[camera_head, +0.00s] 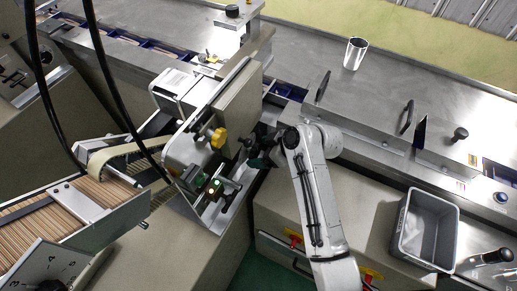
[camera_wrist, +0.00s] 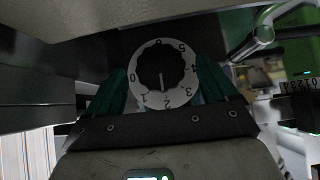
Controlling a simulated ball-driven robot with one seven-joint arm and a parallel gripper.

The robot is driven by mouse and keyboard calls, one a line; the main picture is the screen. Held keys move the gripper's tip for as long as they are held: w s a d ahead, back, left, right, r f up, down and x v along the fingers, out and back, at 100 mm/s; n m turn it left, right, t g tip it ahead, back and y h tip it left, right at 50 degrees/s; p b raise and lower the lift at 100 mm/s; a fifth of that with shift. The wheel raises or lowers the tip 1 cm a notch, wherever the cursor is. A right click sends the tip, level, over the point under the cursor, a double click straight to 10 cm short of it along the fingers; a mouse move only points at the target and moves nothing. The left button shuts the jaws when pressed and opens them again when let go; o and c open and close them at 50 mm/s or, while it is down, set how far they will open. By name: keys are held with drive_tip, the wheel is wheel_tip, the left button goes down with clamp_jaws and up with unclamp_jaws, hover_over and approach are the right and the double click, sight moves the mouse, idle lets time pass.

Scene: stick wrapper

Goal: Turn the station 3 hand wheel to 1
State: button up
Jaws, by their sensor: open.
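The hand wheel (camera_wrist: 160,66) shows in the wrist view as a black scalloped knob on a white ring numbered from 0 to 6. My gripper (camera_wrist: 165,84) is open. Its green fingers stand to the left and right of the dial, with no clear contact on the knob. In the head view my gripper (camera_head: 262,150) is at the machine's side, and the arm and machine partly hide it. I cannot make out the wheel's marks there.
A yellow knob (camera_head: 218,138) and a green-lit panel (camera_head: 216,184) are close left of my gripper. A grey bin (camera_head: 425,230) stands at right, and a metal cup (camera_head: 355,53) on the steel top. In the wrist view a metal handle (camera_wrist: 262,35) is at upper right.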

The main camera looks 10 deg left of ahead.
drive_tip(key=shift+x, duration=1)
drive_tip(key=shift+c, duration=0.4)
drive_tip(key=c, duration=1)
drive_tip(key=shift+w+d+f+m+g+y+b, duration=0.1)
drive_tip(key=shift+w+m+g+y+b, duration=0.1)
drive_tip(key=shift+m+g+y+b, duration=0.7)
drive_tip(key=shift+m+g+b, duration=0.3)
drive_tip(key=shift+g+b, duration=0.65)
drive_tip(key=shift+g, duration=0.15)
